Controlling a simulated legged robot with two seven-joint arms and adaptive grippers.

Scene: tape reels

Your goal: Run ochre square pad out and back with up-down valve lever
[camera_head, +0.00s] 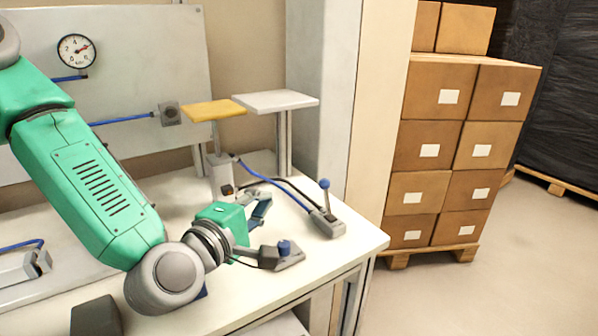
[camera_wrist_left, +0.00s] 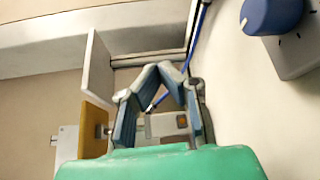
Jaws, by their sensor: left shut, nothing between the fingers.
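The ochre square pad (camera_head: 213,110) sits on top of a grey upright cylinder (camera_head: 221,172) at the back of the bench. It also shows in the left wrist view (camera_wrist_left: 95,128). The valve lever (camera_head: 325,198) stands nearly upright with a blue ball on top, on a grey valve body (camera_head: 328,224) near the bench's right side. My left gripper (camera_head: 262,200) is shut and empty above the bench, left of the lever and apart from it. Its fingertips meet in the left wrist view (camera_wrist_left: 160,72). My right gripper is out of view.
A white platform (camera_head: 275,101) on a post stands right beside the pad. A grey block with a blue knob (camera_head: 285,247) is close in front of my left gripper. Hoses run from the cylinder to the valve. A gauge (camera_head: 76,51) hangs on the back panel. Boxes (camera_head: 440,103) stand beyond.

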